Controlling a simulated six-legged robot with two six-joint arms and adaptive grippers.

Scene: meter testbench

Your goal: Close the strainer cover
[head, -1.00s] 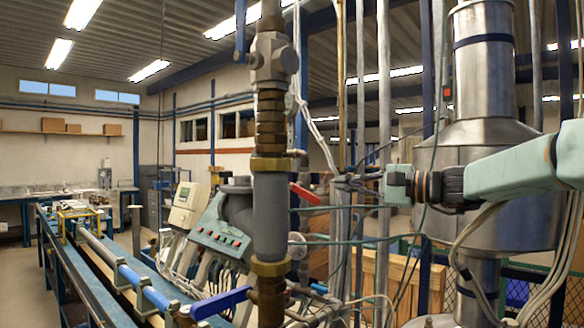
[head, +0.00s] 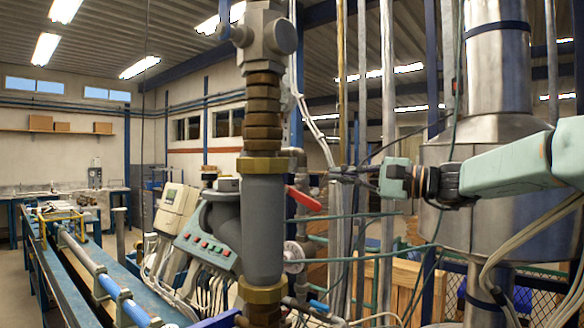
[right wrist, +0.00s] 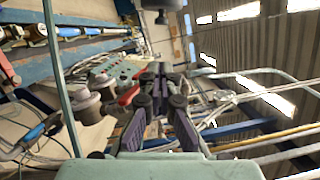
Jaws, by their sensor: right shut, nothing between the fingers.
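I cannot make out a strainer cover for certain. A grey, thick angled fitting (head: 222,222) with a flat dark top (head: 228,185) stands behind the vertical pipe and may be the strainer; the pipe hides part of it. My right gripper (head: 342,174) comes in from the right, among thin vertical pipes and cables. It is shut and empty, right of the pipe and apart from the fitting. In the right wrist view, its dark fingers (right wrist: 158,78) point toward the bench equipment. My left gripper is not in view.
A thick vertical pipe (head: 263,215) with brass joints stands close in front. A red lever (head: 303,198) sticks out beside it, below my right gripper. A control panel (head: 205,240) with red buttons is behind. A large metal tank (head: 488,215) stands at right.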

